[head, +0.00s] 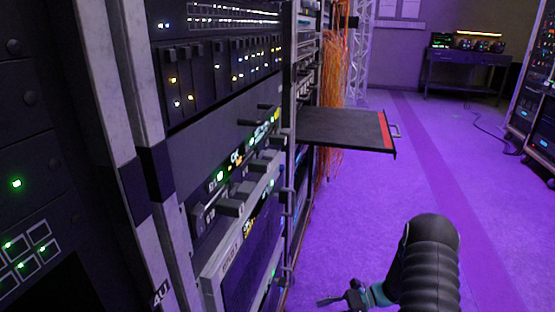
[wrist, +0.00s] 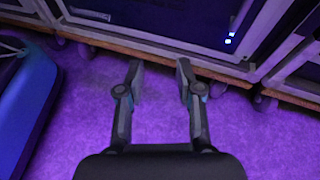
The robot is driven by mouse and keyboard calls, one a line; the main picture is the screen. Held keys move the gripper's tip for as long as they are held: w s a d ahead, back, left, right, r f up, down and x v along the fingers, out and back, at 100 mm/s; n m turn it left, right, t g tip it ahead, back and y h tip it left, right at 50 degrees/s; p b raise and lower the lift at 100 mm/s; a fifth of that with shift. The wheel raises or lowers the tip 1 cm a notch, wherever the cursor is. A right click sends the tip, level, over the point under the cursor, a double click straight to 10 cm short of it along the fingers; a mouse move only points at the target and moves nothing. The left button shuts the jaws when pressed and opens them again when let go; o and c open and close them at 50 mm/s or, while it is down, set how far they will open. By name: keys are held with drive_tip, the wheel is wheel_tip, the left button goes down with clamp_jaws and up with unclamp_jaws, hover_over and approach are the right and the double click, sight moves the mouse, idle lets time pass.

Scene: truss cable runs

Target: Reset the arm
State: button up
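My gripper (head: 345,297) shows at the bottom of the head view, low over the purple floor and right of the rack row. In the wrist view my gripper (wrist: 156,80) has its two fingers apart with only floor between them. It is open and empty. The fingers point toward the base of a rack (wrist: 150,35) and appear apart from it. My dark, ribbed arm covers part of the floor in the head view.
Equipment racks (head: 225,150) line the left. A black shelf (head: 345,128) with a red edge sticks out from them. Orange cables (head: 335,75) hang behind it. A table (head: 465,60) stands at the back. Another rack (head: 535,95) is at the right. The middle floor (head: 420,170) is clear.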

drive_tip(key=s+r+n+t+h+p, duration=0.1)
drive_tip(key=s+r+n+h, duration=0.4)
drive_tip(key=r, duration=0.9)
drive_tip(key=s+r+n+t+h+p, duration=0.1)
drive_tip(key=s+r+n+t+h, duration=0.2)
drive_tip(key=s+r, duration=0.9)
drive_tip(key=s+r+n+t+h+p, duration=0.1)
drive_tip(key=s+r+n+h, duration=0.5)
drive_tip(key=r, duration=0.9)
drive_tip(key=s+n+t, duration=0.1)
drive_tip(key=s+n, duration=0.1)
drive_tip(key=s, duration=0.1)
drive_tip(key=shift+s+d+r+n+h+p, duration=0.15)
drive_tip(key=shift+s+r+n+h+p, duration=0.15)
drive_tip(key=shift+r, duration=0.1)
